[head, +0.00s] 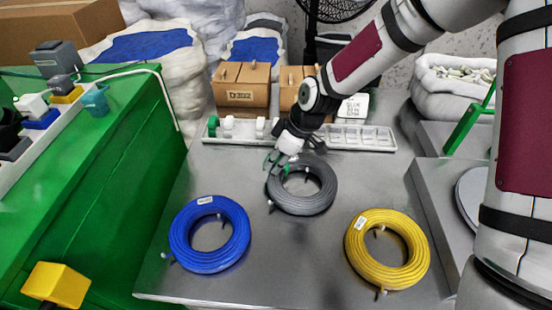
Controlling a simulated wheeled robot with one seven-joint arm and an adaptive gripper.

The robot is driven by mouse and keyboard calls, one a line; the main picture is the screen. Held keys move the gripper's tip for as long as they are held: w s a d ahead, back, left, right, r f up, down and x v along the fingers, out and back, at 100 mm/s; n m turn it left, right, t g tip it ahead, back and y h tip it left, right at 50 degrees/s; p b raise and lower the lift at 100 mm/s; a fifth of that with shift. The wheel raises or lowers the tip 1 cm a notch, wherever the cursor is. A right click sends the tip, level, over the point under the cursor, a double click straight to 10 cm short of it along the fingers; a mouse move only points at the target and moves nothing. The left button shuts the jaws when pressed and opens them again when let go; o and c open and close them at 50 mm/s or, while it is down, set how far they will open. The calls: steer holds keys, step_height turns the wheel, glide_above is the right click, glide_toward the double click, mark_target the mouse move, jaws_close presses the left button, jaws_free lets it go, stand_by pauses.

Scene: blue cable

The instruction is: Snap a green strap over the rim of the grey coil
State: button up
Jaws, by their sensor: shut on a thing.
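The grey coil (322,200) lies flat on the metal table, between and behind the blue and yellow coils. My gripper (273,163) is at the coil's back-left rim, pointing down and to the left. It is shut on a small green strap (285,170), seen as bits of green at the fingertips and rim. The strap is partly hidden, and I cannot tell whether it sits around the rim or only touches it. Another green piece (212,126) stands at the left end of the white tray (345,148).
A blue coil (180,238) lies front left and a yellow coil (417,247) front right. The tray behind the grey coil holds white pieces (228,123) on its left. Cardboard boxes (241,95) stand behind it. The table's front middle is clear.

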steer(key=shift+f, duration=0.3)
steer(key=shift+r+p, duration=0.5)
steer(key=shift+r, duration=0.25)
stand_by(0.4)
steer(key=shift+f+b, duration=0.45)
steer(key=shift+f, duration=0.3)
steer(key=shift+r, duration=0.2)
steer(key=shift+r+p, duration=0.35)
steer(key=shift+p, duration=0.1)
steer(key=shift+r, duration=0.2)
stand_by(0.6)
steer(key=shift+f, duration=0.25)
steer(key=shift+f, duration=0.35)
steer(key=shift+f, duration=0.15)
